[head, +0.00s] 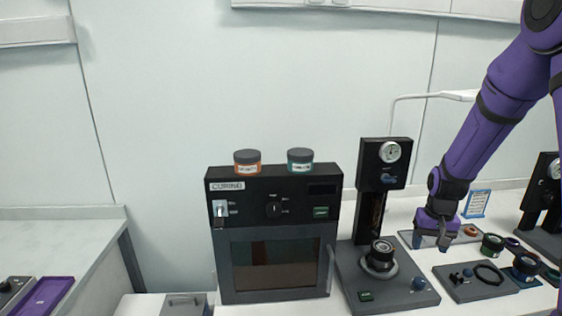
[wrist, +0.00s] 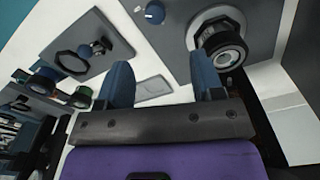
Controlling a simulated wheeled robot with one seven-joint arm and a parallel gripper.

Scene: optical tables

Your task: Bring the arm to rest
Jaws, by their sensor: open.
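My purple arm reaches down from the upper right in the head view. My gripper (head: 432,240) hangs above the bench, between the black press-like stand (head: 372,215) and a dark plate with small parts (head: 480,290). In the wrist view the two blue fingers of my gripper (wrist: 162,85) are apart with nothing between them. Below them is the pale bench top with a flat grey rectangle (wrist: 153,88). The round lens-like part (wrist: 222,48) on the stand's base lies just beyond the right finger.
A black curing oven (head: 272,235) stands left of the stand, with an orange jar (head: 247,162) and a teal jar (head: 300,161) on top. Several small round parts (head: 492,245) crowd the bench at right. A purple tray (head: 48,296) lies on the left table.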

